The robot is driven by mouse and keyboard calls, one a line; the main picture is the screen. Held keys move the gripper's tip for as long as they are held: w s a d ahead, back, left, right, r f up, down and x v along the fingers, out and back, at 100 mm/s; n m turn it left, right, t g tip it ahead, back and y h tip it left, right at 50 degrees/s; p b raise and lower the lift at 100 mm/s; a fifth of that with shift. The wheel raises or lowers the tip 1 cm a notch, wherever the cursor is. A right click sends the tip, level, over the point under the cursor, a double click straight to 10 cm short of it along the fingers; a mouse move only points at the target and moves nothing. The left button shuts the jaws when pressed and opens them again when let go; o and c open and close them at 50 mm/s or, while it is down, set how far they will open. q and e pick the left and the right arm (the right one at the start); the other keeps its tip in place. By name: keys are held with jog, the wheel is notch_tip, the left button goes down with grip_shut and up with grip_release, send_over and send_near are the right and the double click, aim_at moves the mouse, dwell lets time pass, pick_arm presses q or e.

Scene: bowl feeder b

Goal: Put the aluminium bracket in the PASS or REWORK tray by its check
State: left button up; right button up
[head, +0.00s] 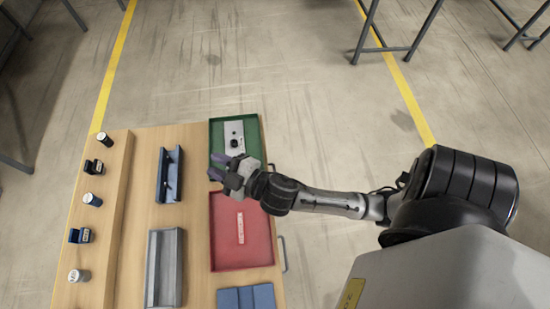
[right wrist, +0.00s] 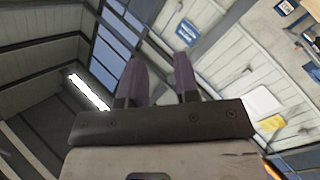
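The aluminium bracket (head: 235,137), a light grey plate with a dark round spot, lies in the green tray (head: 216,128) at the back right of the table. The red tray (head: 225,255) is in front of it and holds only a small pale strip. My right gripper (head: 216,166) is over the area between the two trays, its fingers pointing left. In the right wrist view its two purple fingers (right wrist: 158,65) are apart with nothing between them. My left gripper is not in view.
A blue holder (head: 170,176) and a grey channel (head: 164,268) stand left of the trays. Several small dark and blue parts line the left ledge (head: 92,200). Blue blocks (head: 246,298) are at the front edge. Bare wood lies between the holders and trays.

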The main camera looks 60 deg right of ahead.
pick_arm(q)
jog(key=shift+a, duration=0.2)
pick_arm(e)
jog(key=s+d+f+m+g, duration=0.1)
jog(key=s+f+m+g, duration=0.2)
jog(key=s+f+g, duration=0.4)
jog(key=s+d+f+m+g, duration=0.1)
jog(key=s+f+m+g, duration=0.2)
jog(key=s+f+g, duration=0.4)
jog(key=s+f, duration=0.1)
jog(key=s, duration=0.5)
jog(key=shift+f+m, duration=0.15)
jog(key=shift+m, duration=0.15)
pick_arm(q)
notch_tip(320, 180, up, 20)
jog(key=p, duration=2)
pick_arm(e)
notch_tip(320, 180, up, 20)
